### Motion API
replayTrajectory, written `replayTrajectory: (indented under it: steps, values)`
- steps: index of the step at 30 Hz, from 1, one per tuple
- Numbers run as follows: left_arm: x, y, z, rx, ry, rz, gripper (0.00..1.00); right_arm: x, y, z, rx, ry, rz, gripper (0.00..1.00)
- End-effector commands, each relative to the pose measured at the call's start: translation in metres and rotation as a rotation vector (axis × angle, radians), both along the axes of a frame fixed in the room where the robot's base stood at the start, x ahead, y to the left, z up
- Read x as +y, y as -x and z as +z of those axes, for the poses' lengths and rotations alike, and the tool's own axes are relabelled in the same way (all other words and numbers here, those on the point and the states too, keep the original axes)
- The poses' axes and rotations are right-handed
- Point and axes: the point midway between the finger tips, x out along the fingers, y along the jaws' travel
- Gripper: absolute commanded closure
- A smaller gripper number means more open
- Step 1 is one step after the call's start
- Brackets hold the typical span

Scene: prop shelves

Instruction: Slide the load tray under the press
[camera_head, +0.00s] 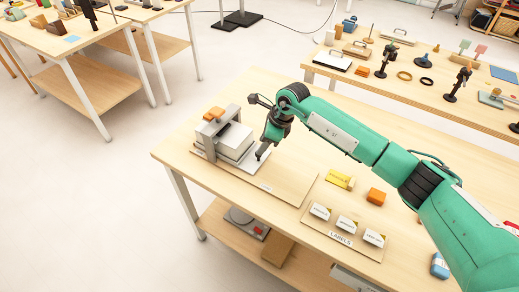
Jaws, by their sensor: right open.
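A grey press frame (205,133) with an orange block on top stands at the left of the near table. A pale, box-like load (236,141) sits at the frame, partly under its arch. It seems to rest on a thin light tray (230,167), though the edges are too small to tell clearly. My right gripper (261,153) is open and points down just right of the load, close to its right side. I cannot tell whether it touches. My left gripper is out of view.
A wooden board (283,186) lies in front of the press. To its right are a yellow block (340,179), an orange block (376,196) and a label board (343,240) with three white pieces. A blue item (439,266) lies near the right end. Other tables stand behind.

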Motion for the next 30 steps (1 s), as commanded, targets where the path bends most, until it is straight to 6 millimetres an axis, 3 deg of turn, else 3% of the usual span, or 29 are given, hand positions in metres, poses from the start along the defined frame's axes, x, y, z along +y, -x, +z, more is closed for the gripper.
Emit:
replayTrajectory:
  steps: [6,12,18,30]
  values:
    - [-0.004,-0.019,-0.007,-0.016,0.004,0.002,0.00,-0.020,0.003,0.046,-0.005,0.001,0.000,0.59]
    - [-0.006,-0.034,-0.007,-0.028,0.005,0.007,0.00,-0.031,0.005,0.077,-0.003,0.001,0.001,0.59]
    - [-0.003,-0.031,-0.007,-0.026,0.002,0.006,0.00,-0.035,0.007,0.089,-0.001,-0.001,0.001,0.59]
    - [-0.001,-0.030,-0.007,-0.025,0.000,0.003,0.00,-0.035,0.007,0.089,0.000,0.000,0.001,0.59]
